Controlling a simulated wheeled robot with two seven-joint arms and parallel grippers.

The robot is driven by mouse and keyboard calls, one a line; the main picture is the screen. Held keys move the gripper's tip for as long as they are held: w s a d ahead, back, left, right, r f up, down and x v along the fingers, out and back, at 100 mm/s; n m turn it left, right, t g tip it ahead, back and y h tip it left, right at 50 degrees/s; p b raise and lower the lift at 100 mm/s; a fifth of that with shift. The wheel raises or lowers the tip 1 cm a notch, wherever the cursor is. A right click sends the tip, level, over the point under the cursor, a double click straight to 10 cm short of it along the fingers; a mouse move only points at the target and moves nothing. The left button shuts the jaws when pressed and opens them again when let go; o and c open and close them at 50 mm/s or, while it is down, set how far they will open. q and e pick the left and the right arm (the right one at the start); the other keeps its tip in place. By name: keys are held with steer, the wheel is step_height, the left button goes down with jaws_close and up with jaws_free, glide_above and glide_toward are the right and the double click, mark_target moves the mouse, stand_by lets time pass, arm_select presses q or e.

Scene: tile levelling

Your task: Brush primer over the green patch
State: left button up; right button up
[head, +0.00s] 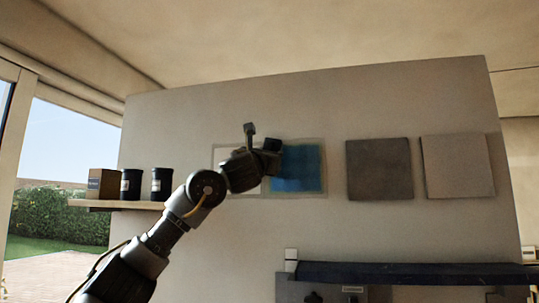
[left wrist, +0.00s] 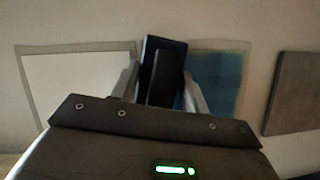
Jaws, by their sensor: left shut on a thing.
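A patch with a thin pale grey-green border hangs on the wall (head: 323,189); most of its visible face is blue (head: 300,168), and it also shows in the left wrist view (left wrist: 222,80). My left gripper (head: 262,157) is in front of the patch's left edge. In the left wrist view its fingers (left wrist: 160,92) are shut on a dark, flat, upright tool (left wrist: 165,55), which looks like the brush. The tool covers the patch's left part, and I cannot tell whether it touches the wall. My right gripper is not in view.
A white bordered panel (left wrist: 75,85) is left of the blue patch. A dark grey tile (head: 379,169) and a lighter tile (head: 457,166) are on the wall to the right. A shelf (head: 110,205) at left holds a box (head: 103,184) and two black cans (head: 131,184). A dark bench (head: 410,274) stands below.

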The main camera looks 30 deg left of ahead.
arm_select(q)
steer(key=shift+s+d+f+b, duration=0.15)
steer(key=shift+s+d+b, duration=0.1)
steer(key=shift+s+b, duration=0.3)
steer(key=shift+s+d+r+b, duration=0.1)
steer(key=shift+s+d+b, duration=0.2)
steer(key=shift+s, duration=0.45)
steer(key=shift+s+d+r+b, duration=0.15)
steer(key=shift+s+b, duration=0.15)
steer(key=shift+s, duration=0.45)
steer(key=shift+s+d+f+b, duration=0.1)
steer(key=shift+s+d+b, duration=0.2)
steer(key=shift+s, duration=0.45)
steer(key=shift+s+d+b, duration=0.25)
steer(key=shift+s+b, duration=0.15)
steer(key=shift+s, duration=0.35)
steer(key=shift+s+d+b, duration=0.2)
steer(key=shift+s+b, duration=0.2)
steer(key=shift+s, duration=0.3)
